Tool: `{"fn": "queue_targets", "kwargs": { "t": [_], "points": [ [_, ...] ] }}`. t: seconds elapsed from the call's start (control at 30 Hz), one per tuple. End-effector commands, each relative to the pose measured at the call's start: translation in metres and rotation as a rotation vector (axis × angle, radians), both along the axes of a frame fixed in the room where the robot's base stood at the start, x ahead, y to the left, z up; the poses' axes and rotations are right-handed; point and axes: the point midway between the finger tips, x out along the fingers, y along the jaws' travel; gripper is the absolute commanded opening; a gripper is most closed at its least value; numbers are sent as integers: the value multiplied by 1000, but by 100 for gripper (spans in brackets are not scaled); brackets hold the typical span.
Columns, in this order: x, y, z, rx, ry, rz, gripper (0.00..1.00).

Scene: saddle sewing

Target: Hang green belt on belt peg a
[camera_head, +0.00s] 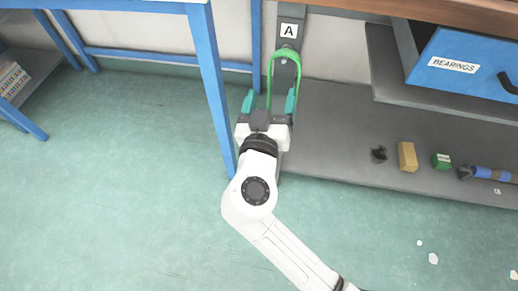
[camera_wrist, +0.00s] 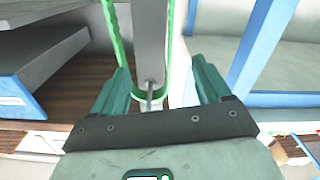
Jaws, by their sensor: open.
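The green belt (camera_head: 298,72) hangs as a loop below the label A in the head view. In the wrist view the belt (camera_wrist: 169,38) curves around the thin peg a (camera_wrist: 150,92), which sticks out from a grey upright post. My gripper (camera_head: 270,98) is open, its two teal fingers spread apart in front of the lower part of the belt. In the wrist view the fingers stand on either side of the peg and the belt's bend, and neither visibly presses on the belt. The gripper body hides the belt's lower end in the head view.
A blue table leg (camera_head: 214,85) stands close to the left of my gripper. A grey lower shelf (camera_head: 335,140) on the right bears a dark part, a tan block (camera_head: 407,156) and a green box (camera_head: 441,160). A blue BEARINGS drawer (camera_head: 470,55) is above. Floor at left is clear.

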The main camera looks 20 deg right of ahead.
Motion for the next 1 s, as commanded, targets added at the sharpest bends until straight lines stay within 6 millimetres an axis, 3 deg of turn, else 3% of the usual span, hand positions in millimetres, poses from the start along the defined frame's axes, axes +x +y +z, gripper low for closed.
{"fn": "queue_targets", "kwargs": {
  "t": [1.0],
  "points": [
    [-22, 16, 0, -1, -1, 0, 77]
  ]
}}
